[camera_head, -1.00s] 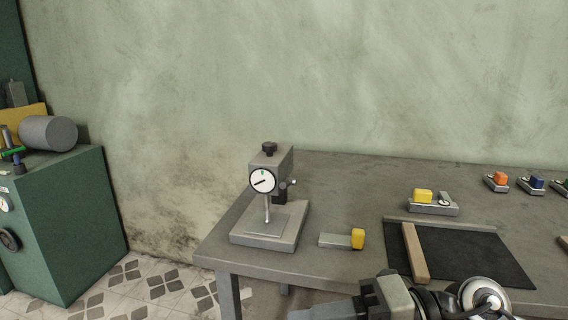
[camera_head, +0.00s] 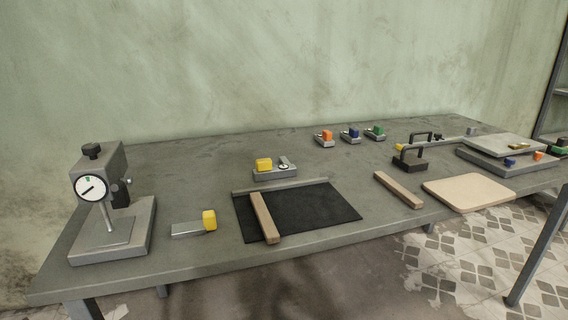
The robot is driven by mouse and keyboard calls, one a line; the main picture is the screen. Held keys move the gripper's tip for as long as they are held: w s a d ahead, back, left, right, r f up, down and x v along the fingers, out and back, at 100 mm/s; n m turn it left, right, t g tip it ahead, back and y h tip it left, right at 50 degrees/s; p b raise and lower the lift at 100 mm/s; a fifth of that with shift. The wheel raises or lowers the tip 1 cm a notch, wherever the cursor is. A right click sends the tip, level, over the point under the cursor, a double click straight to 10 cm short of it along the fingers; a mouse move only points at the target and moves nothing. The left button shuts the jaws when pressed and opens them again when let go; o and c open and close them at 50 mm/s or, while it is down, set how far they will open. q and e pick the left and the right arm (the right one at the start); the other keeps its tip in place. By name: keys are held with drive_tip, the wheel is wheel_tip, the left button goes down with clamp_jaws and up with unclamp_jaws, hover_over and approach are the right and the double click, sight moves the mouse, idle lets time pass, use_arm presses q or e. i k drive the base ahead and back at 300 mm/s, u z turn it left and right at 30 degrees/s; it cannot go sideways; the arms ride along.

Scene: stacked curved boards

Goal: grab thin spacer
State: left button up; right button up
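No piece is clearly labelled as the thin spacer. A flat grey metal bar with a yellow end block (camera_head: 208,221) lies at the front left of the table, just right of the dial gauge stand (camera_head: 92,187). I cannot tell which is thinnest. Neither of my grippers is in view.
A black mat (camera_head: 315,212) carries a wooden strip (camera_head: 264,217). Behind it sits a grey holder (camera_head: 275,172) with a yellow block. To the right are another wooden strip (camera_head: 398,189), a black handled block (camera_head: 410,161), a pale curved-corner board (camera_head: 469,192) and a grey plate stack (camera_head: 508,158).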

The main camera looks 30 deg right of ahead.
sight(410, 199)
drive_tip(key=z, duration=3.25)
drive_tip(key=i, duration=2.1)
drive_tip(key=u, duration=3.2)
